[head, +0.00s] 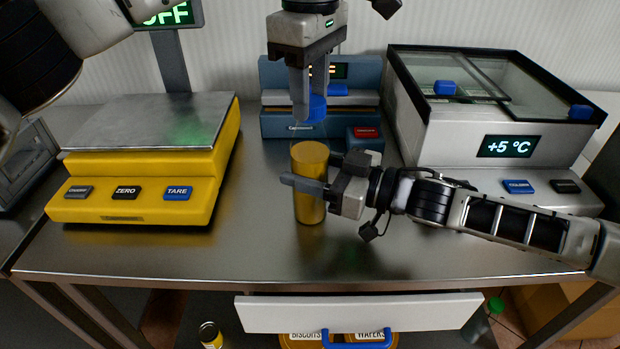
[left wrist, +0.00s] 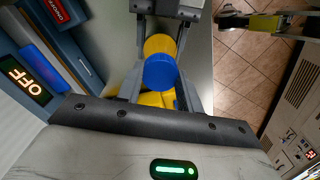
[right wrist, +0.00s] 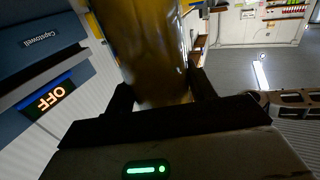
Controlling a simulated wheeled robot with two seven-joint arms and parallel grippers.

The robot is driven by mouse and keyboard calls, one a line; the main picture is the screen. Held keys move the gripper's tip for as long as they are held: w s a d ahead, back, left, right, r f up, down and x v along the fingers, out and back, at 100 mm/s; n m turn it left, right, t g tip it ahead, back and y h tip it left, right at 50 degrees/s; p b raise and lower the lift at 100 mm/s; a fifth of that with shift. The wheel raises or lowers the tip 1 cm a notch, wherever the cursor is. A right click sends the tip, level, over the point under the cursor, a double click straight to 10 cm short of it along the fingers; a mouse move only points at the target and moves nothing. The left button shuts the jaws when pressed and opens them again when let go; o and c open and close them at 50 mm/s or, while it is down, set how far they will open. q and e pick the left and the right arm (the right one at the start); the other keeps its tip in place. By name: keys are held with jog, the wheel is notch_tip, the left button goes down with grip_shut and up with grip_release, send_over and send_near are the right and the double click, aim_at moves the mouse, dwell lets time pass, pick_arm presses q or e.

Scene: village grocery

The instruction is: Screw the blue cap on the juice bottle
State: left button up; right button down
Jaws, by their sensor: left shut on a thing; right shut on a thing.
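The juice bottle (head: 310,205) is a golden-yellow cylinder, upright over the steel counter. My right gripper (head: 318,176) is shut around its middle from the right; the bottle also fills the space between the fingers in the right wrist view (right wrist: 150,45). My left gripper (head: 312,105) points down from above, shut on the blue cap (head: 314,110). The cap is above the bottle's top, with a visible gap in the head view. In the left wrist view the cap (left wrist: 160,72) is between the fingers with yellow behind it. The bottle's mouth is not clear.
A yellow scale (head: 140,150) stands on the left of the counter (head: 255,240). A blue-grey sealing machine (head: 275,120) showing OFF is close behind the bottle. A glass-topped cooler (head: 440,135) stands at the right. A white drawer (head: 360,312) juts out below the front edge.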

pick_arm(q)
jog(key=o, duration=1.2)
jog(key=shift+c, duration=0.2)
jog(key=shift+r, duration=0.1)
notch_tip(320, 180, up, 12)
pick_arm(e)
jog(key=shift+c, duration=2.2)
grip_release()
jog(key=shift+d, duration=0.1)
pick_arm(q)
jog(key=shift+f+b, duration=0.4)
jog(key=shift+f, duration=0.05)
pick_arm(e)
jog(key=v, duration=1.5)
jog(key=shift+s+d, duration=0.15)
jog(key=shift+d, duration=0.2)
